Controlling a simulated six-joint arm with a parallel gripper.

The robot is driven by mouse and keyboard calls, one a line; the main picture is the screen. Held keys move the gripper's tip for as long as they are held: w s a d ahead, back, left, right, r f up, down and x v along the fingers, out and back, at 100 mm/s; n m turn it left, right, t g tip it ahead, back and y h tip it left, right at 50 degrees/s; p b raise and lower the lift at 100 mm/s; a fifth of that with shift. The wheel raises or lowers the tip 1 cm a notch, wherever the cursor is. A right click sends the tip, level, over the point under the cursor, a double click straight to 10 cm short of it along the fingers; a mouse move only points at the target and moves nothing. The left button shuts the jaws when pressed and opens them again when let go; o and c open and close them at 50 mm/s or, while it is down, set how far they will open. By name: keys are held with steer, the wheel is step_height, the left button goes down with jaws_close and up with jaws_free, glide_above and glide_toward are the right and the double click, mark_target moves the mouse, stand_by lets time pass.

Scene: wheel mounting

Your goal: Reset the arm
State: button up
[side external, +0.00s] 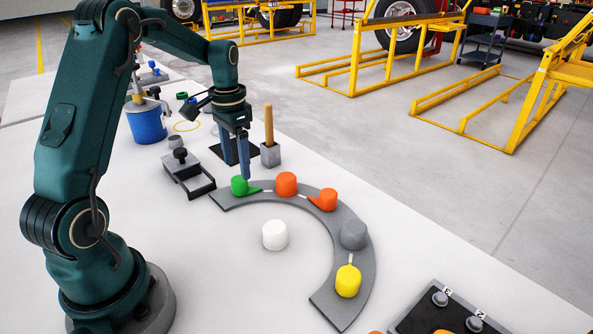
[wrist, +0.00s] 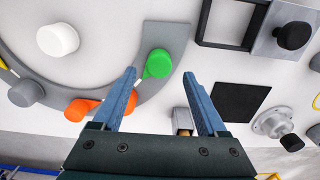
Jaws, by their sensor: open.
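My gripper (side external: 237,160) hangs pointing down over the far left end of the grey curved plate (side external: 360,268). Its two blue fingers are apart with nothing between them; the wrist view also shows my gripper (wrist: 163,92) open. A green knob (side external: 240,186) sits on the plate close to one finger; in the wrist view the green knob (wrist: 158,63) lies just beyond the left fingertip. Whether finger and knob touch, I cannot tell. Two orange knobs (side external: 286,183), a grey knob (side external: 354,234) and a yellow knob (side external: 348,281) follow along the curve.
A white knob (side external: 275,235) stands on the table inside the curve. A wooden peg in a grey block (side external: 270,153), a metal fixture (side external: 186,173) and a blue container (side external: 147,125) stand near my gripper. A dark panel (side external: 440,318) lies front right.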

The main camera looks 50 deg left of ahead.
steer(key=s+d+r+m+t+y, duration=0.15)
steer(key=d+r+t, duration=0.25)
steer(key=d+r, duration=0.75)
steer(key=s+d+f+n+t+h, duration=0.1)
steer(key=s+d, duration=0.5)
steer(key=s, duration=0.6)
steer(key=shift+d+f+t, duration=0.3)
steer(key=shift+d+f, duration=0.05)
steer(key=shift+f, duration=0.4)
steer(key=shift+n+h, duration=0.25)
